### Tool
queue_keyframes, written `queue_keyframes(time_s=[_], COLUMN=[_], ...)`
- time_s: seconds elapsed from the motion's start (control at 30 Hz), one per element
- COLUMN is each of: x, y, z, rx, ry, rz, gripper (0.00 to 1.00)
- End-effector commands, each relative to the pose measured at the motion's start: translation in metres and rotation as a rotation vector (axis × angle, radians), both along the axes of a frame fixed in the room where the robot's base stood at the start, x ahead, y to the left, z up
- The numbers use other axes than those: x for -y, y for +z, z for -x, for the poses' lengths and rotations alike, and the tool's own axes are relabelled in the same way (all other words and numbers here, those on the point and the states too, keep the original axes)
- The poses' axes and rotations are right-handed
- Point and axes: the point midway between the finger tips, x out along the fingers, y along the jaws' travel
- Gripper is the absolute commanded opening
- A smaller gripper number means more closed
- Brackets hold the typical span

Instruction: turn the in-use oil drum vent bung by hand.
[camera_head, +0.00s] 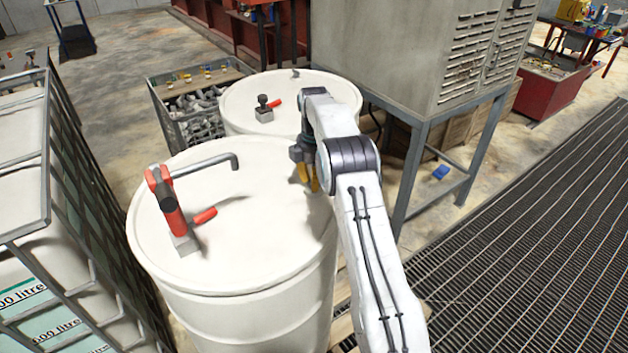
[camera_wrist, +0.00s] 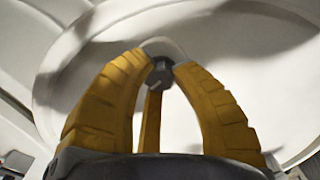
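The near white drum (camera_head: 262,262) carries a red hand pump (camera_head: 172,203) with a bent grey spout, standing on the left of its lid. My gripper (camera_head: 309,187) points down at the right edge of this lid. In the wrist view its yellow fingers (camera_wrist: 160,72) close in around a small dark grey vent bung (camera_wrist: 160,77) on the white lid. The fingertips appear to touch the bung's sides. In the head view the bung is hidden behind my gripper and arm.
A second white drum (camera_head: 330,90) with a small dark tap fitting (camera_head: 264,108) stands just behind. A grey cabinet (camera_head: 410,50) on legs stands close on the right, and a caged tank (camera_head: 25,150) on the left. Floor grating (camera_head: 540,240) lies clear at the right.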

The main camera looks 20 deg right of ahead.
Motion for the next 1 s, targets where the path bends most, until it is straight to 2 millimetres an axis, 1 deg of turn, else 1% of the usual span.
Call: queue_keyframes(time_s=[0.03,0.2,0.47,0.67,0.87,1.0], x=[0.0001,0.0002,0.0002,0.0001,0.0002,0.0001], y=[0.0000,0.0000,-0.0005,-0.0009,-0.0012,-0.0014], z=[0.0000,0.0002,0.0003,0.0005,0.0007,0.0009], rx=[0.000,0.000,-0.001,-0.002,-0.003,-0.004], ry=[0.000,0.000,-0.005,-0.056,-0.187,-0.315], rz=[0.000,0.000,0.000,-0.001,0.000,0.000], gripper=[0.14,0.00,0.00,0.00,0.00,0.00])
